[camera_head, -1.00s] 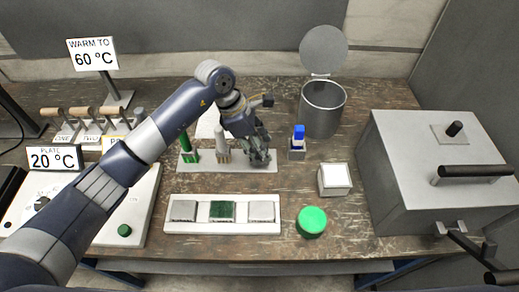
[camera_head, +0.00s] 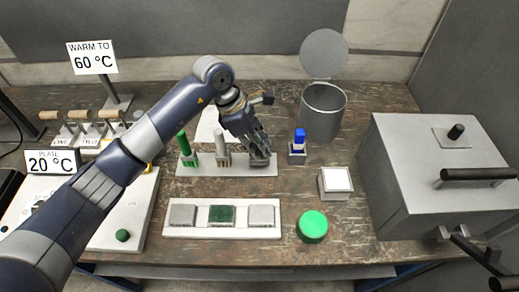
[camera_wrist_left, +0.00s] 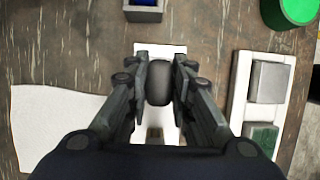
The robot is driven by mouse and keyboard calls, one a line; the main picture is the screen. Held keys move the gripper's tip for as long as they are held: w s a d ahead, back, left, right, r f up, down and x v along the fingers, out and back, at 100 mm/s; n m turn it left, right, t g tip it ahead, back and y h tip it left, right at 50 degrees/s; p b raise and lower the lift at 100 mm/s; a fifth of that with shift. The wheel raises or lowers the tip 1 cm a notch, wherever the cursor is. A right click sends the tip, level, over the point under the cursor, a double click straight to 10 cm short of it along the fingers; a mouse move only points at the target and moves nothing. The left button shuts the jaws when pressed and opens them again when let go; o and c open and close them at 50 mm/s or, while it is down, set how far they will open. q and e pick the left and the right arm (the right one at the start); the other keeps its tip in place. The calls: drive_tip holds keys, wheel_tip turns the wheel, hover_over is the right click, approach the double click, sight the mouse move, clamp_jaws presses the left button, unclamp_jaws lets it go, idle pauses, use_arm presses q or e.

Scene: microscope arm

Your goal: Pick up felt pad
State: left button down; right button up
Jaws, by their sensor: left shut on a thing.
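My left gripper (camera_head: 258,150) is over the right end of a white rack (camera_head: 205,171). In the left wrist view, my left gripper (camera_wrist_left: 158,70) is shut on a dark grey, rounded block (camera_wrist_left: 159,84), which I take to be the felt pad. It sits between the two fingers, with the white rack under it. In the head view the pad (camera_head: 260,161) is mostly hidden by the fingers. I cannot tell whether it is lifted off the rack. My right gripper does not show.
A green brush (camera_head: 185,150) and a white brush (camera_head: 221,150) stand in the rack. A blue-topped item (camera_head: 299,140) is just right. A white tray (camera_head: 170,231) with three square pads is in front, beside a green round lid (camera_head: 312,226). A grey box (camera_head: 400,170) blocks the right.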

use_arm(q)
drive_tip(key=shift+s+r+b, duration=0.25)
drive_tip(key=shift+r+b, duration=0.1)
drive_tip(key=shift+r, duration=0.1)
drive_tip(key=shift+s+r+b, duration=0.2)
drive_tip(key=shift+r+b, duration=0.1)
drive_tip(key=shift+r, duration=0.15)
drive_tip(key=s+b, duration=0.1)
drive_tip(key=s, duration=0.3)
drive_tip(key=s+r+b, duration=0.1)
drive_tip(key=s, duration=0.4)
drive_tip(key=s+b, duration=0.2)
drive_tip(key=s, duration=0.2)
drive_tip(key=shift+s+a+r, duration=0.2)
drive_tip(key=shift+a, duration=0.15)
drive_tip(key=shift+s+r, duration=0.15)
drive_tip(key=shift+s, duration=0.7)
